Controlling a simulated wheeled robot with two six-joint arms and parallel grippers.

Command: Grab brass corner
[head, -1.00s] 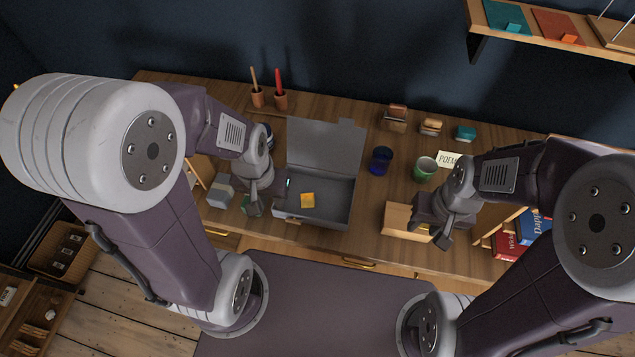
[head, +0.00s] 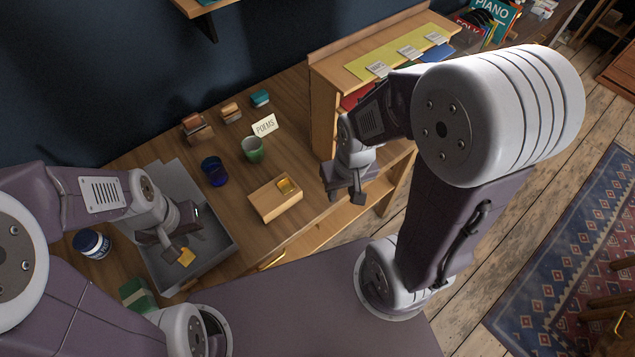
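A small gold-yellow piece (head: 186,257) lies in the open grey box (head: 222,262) at the lower left. A second shiny gold piece (head: 289,186) sits on the pale wooden block (head: 274,203) on the desk. I cannot tell for sure which is the brass corner; the one on the block looks more metallic. My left gripper (head: 184,232) is over the grey box, close to the gold-yellow piece, its fingers apart and apparently empty. My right gripper (head: 345,196) is right of the block, by the desk's front edge, fingers apart and apparently empty.
A blue cup (head: 214,171), a green cup (head: 252,149) and a POEMS card (head: 265,126) stand behind the block. A wooden shelf unit (head: 322,112) rises behind my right gripper. A blue jar (head: 91,244) stands left of the grey box.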

